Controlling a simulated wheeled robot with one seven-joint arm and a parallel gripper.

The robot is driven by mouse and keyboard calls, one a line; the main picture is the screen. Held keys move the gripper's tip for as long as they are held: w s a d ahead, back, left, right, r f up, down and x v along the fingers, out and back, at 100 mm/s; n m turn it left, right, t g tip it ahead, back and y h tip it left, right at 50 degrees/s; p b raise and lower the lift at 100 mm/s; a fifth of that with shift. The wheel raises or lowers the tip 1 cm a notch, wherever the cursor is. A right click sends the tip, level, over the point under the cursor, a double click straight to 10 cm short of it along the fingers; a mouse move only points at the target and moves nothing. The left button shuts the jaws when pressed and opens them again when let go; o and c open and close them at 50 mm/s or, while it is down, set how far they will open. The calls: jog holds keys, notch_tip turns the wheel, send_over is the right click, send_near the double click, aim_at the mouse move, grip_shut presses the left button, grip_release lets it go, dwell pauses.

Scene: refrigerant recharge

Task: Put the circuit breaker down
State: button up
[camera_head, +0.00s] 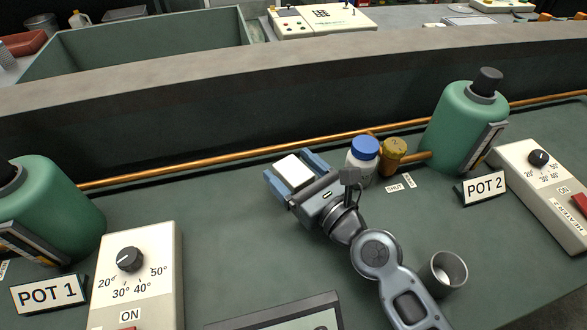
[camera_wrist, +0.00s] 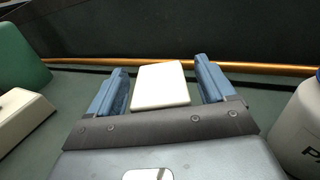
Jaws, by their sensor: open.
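The white, flat, block-like object between my fingers, which I take to be the circuit breaker (camera_head: 293,171), lies at the middle of the green bench. It also shows in the wrist view (camera_wrist: 160,85). My gripper (camera_head: 296,174) is open, with one blue finger on each side of it. In the wrist view a gap shows between the block and each finger (camera_wrist: 161,88). The block appears to rest on the bench top, but its underside is hidden.
A white bottle with a blue cap (camera_head: 362,160) and a brown-yellow valve knob (camera_head: 394,152) stand just right of my gripper. A metal cup (camera_head: 443,272) is near my forearm. A copper pipe (camera_head: 230,159) runs behind. Bench left of my gripper is clear.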

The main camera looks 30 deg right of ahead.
jog(key=shift+r, duration=0.15)
jog(key=s+b, duration=0.1)
jog(key=s, duration=0.2)
jog(key=s+b, duration=0.1)
jog(key=s, duration=0.3)
jog(key=s+b, duration=0.1)
jog(key=s, duration=0.2)
jog(key=shift+s+d+f, duration=0.15)
jog(key=shift+d+f, duration=0.05)
jog(key=shift+d, duration=0.2)
jog(key=shift+s+d+r+b, duration=0.1)
jog(key=shift+s+r+b, duration=0.1)
jog(key=shift+s+b, duration=0.5)
jog(key=shift+s, duration=0.15)
jog(key=shift+r+p, duration=0.1)
jog(key=shift+p, duration=0.2)
